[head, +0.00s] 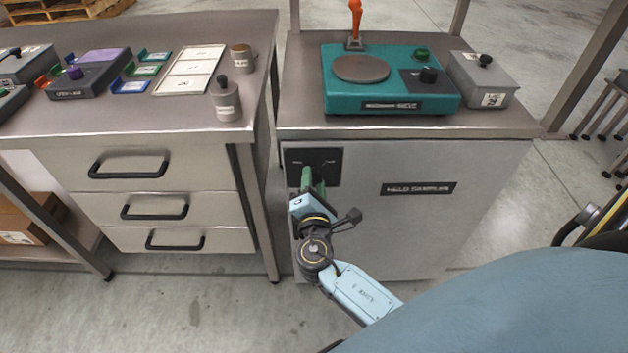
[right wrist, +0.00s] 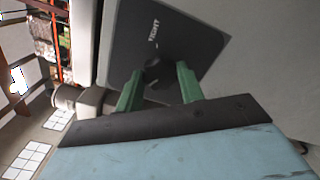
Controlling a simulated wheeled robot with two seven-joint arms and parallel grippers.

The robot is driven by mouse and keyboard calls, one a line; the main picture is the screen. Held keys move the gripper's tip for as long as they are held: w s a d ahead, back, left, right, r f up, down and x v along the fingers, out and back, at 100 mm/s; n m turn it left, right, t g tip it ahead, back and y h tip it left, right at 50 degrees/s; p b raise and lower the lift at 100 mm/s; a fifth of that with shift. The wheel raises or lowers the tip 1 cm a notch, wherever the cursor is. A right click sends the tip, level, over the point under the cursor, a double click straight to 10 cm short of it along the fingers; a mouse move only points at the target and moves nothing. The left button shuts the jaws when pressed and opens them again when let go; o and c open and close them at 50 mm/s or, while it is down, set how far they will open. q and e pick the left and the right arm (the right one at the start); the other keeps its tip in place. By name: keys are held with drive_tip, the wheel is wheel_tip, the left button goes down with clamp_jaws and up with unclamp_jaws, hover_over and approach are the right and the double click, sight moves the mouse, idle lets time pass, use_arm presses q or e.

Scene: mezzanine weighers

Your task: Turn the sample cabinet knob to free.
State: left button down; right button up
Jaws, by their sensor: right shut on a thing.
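The sample cabinet (head: 440,225) is a grey box with a dark label "HELD SAMPLES" on its front. A black knob plate (head: 294,157) is at the upper left of that front; it also shows in the right wrist view (right wrist: 178,35) with the word "TIGHT". My right gripper (head: 314,178) reaches the plate, its green fingers on either side of the black knob (right wrist: 152,68), shut on it. The fingers and gripper body hide most of the knob, so its exact pointing is unclear. My left gripper is not in view.
A teal weigher (head: 340,103) and a grey box (head: 482,80) stand on the cabinet top. A bench (head: 180,120) with drawers is close on the left, carrying trays, weights and devices. The floor in front is clear.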

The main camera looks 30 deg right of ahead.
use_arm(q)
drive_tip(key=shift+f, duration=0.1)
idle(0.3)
use_arm(e)
drive_tip(key=o, duration=1)
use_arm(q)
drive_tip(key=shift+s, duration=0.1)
use_arm(e)
drive_tip(key=shift+s+a, duration=0.15)
drive_tip(key=shift+s, duration=0.15)
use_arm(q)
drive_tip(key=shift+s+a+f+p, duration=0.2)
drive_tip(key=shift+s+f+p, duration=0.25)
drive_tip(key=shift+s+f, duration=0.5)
use_arm(e)
drive_tip(key=v, duration=1.2)
drive_tip(key=shift+s+a, duration=0.25)
drive_tip(key=shift+s, duration=0.05)
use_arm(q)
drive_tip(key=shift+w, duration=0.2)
